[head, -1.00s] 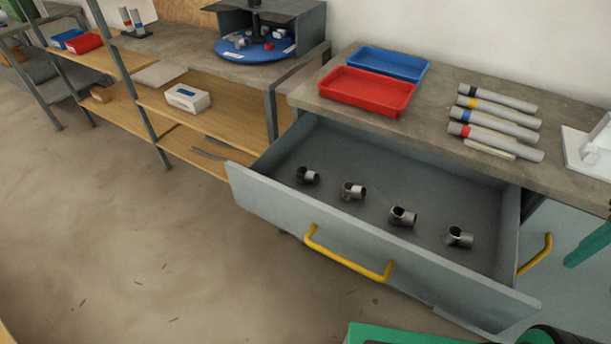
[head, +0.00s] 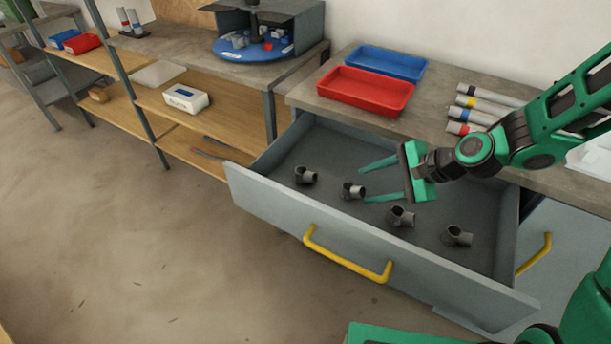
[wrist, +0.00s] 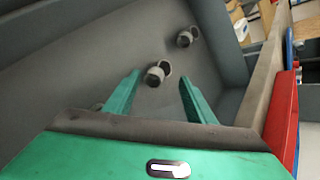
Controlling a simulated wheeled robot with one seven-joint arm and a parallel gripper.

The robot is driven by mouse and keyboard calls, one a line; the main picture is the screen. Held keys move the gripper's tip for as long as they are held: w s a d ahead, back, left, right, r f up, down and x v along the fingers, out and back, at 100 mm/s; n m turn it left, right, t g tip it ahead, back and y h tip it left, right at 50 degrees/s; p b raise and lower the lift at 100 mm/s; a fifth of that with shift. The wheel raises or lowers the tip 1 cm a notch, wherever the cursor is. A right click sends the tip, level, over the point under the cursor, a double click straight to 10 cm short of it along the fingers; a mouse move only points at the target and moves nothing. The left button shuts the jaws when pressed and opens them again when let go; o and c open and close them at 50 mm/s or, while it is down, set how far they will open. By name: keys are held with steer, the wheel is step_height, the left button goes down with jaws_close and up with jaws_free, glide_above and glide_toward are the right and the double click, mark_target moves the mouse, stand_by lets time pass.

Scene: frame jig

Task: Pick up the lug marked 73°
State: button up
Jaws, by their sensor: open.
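Several grey metal lugs stand in a row in the open drawer (head: 290,150): a far-left lug (head: 305,176), a second lug (head: 353,190), a third lug (head: 401,216) and one at the right (head: 458,236). No 73° marking is readable on any of them. My gripper (head: 364,182) is open and empty, its green fingers pointing left above the drawer by the second lug. In the wrist view a lug (wrist: 157,74) shows between and beyond the fingertips (wrist: 160,85), with another lug (wrist: 186,38) farther off. I cannot tell their height gap.
A red tray (head: 366,92) and a blue tray (head: 386,63) sit on the worktop behind the drawer. Several banded tubes (head: 480,104) lie right of them, partly behind my arm. The drawer's front wall with its yellow handle (head: 345,258) borders the lugs.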

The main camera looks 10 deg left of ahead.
mark_target(302, 170)
steer(key=a+m+y, duration=0.1)
steer(key=a+m, duration=0.1)
steer(key=w+a+m+y, duration=0.1)
steer(key=a+m, duration=0.1)
steer(key=m, duration=0.1)
steer(key=a+m+y, duration=0.1)
steer(key=a+m, duration=0.1)
steer(key=shift+w+f+t, duration=0.2)
steer(key=shift+f+t, duration=0.05)
steer(key=shift+t, duration=0.15)
steer(key=shift+w+a+r+m+t+y, duration=0.15)
steer(key=shift+a+m+y, duration=0.15)
steer(key=shift+m, duration=0.3)
steer(key=shift+w+a+r+m+t+y, duration=0.15)
steer(key=shift+a+m+y, duration=0.1)
steer(key=shift+m, duration=0.35)
steer(key=shift+w+a+f, duration=0.1)
steer(key=shift+a+f, duration=0.05)
steer(key=shift+a, duration=0.1)
steer(key=x, duration=1)
steer(key=shift+a, duration=0.3)
steer(key=c, duration=1.2)
